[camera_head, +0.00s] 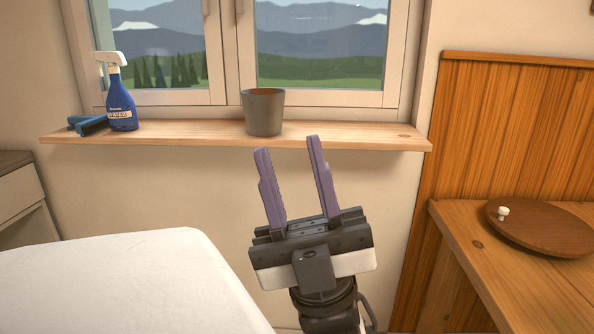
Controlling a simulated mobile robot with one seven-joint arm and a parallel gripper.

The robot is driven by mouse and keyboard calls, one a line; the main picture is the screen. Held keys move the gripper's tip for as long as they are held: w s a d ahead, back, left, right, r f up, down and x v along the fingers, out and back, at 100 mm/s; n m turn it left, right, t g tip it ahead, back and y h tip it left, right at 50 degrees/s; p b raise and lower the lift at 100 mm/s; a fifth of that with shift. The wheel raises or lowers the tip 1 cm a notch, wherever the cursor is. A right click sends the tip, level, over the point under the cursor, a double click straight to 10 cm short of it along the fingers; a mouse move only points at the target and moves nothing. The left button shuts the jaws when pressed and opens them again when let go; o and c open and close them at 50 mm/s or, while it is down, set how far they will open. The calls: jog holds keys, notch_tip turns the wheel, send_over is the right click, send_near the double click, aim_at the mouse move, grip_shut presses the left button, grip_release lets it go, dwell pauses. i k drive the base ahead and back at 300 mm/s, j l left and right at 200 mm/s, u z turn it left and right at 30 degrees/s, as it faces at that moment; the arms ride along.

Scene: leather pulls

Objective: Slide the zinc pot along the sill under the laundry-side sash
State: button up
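The zinc pot (264,112) is a dark grey, tapered pot standing upright on the wooden sill (205,134), a little right of the sill's middle. It stands below the right-hand window sash (320,94). The left-hand sash (165,98) is beside it, across the window's middle post. The frame does not show which sash is the laundry-side one. My gripper (290,145) has two purple fingers set wide apart, with nothing between them. It is in front of the sill, below and right of the pot, and does not appear to touch it.
A blue spray bottle (120,100) with a white head and a blue squeegee-like tool (88,124) occupy the sill's left end. The sill is clear on both sides of the pot. A white-covered surface (130,285) fills the lower left. A wooden counter (470,255) holds a round board (540,228) at right.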

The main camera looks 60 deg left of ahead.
aim_at(262, 108)
jog(key=k+l+u, duration=0.15)
jog(key=u, duration=1.65)
jog(key=i+j+z, duration=0.2)
jog(key=j+z, duration=0.2)
jog(key=i+j+z, duration=0.15)
jog(key=j+z, duration=0.6)
jog(key=i, duration=0.05)
